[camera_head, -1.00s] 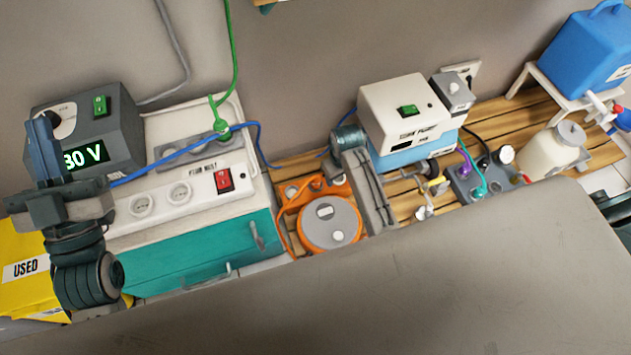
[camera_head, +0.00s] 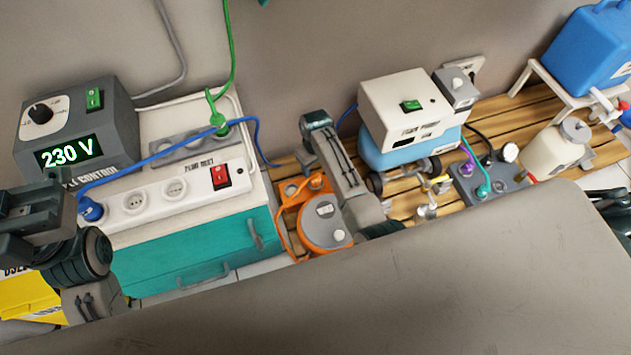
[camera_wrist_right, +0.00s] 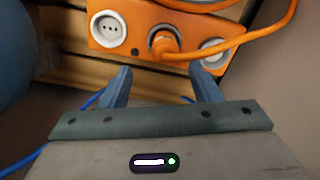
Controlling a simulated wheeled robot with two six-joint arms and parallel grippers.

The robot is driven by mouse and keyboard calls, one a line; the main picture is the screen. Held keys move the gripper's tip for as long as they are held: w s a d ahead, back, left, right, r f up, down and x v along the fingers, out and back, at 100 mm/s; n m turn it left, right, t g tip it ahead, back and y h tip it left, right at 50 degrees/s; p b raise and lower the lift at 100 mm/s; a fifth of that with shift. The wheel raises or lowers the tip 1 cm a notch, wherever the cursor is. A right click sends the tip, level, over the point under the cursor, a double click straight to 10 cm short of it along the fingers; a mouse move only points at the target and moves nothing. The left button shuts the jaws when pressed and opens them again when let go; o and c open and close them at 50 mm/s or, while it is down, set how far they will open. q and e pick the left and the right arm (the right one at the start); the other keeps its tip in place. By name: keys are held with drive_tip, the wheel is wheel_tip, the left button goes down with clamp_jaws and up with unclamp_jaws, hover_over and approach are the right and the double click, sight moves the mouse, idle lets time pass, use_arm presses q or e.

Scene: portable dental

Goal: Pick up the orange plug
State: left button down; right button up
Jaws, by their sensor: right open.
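The orange plug (camera_wrist_right: 165,45) sits in the middle socket of an orange panel in the right wrist view, with its orange cord running right. In the head view the orange reel unit (camera_head: 325,228) stands on the wooden slats, partly hidden by my right arm. My right gripper (camera_wrist_right: 160,80) is open, its two blue fingers apart on either side of the plug's line and short of it. Nothing is between the fingers. My left gripper (camera_head: 30,210) is at the left edge of the head view, partly cut off, and its jaws are unclear.
A white power strip (camera_head: 150,205) with a blue plug (camera_head: 90,209) lies on the teal cabinet (camera_head: 190,250), left of the reel. A grey 230 V box (camera_head: 75,140) stands behind. A white device (camera_head: 405,110) stands right of my right arm. A blue cord passes below the right gripper.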

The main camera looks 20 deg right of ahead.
sight(316, 175)
drive_tip(key=f+b, duration=0.1)
drive_tip(key=f, duration=0.1)
drive_tip(key=s+f+b, duration=0.1)
drive_tip(key=f+b, duration=0.1)
drive_tip(key=shift+a+f, duration=0.2)
drive_tip(key=shift+f, duration=0.35)
drive_tip(key=shift+r, duration=0.1)
drive_tip(key=shift+c, duration=1.1)
drive_tip(key=c, duration=0.9)
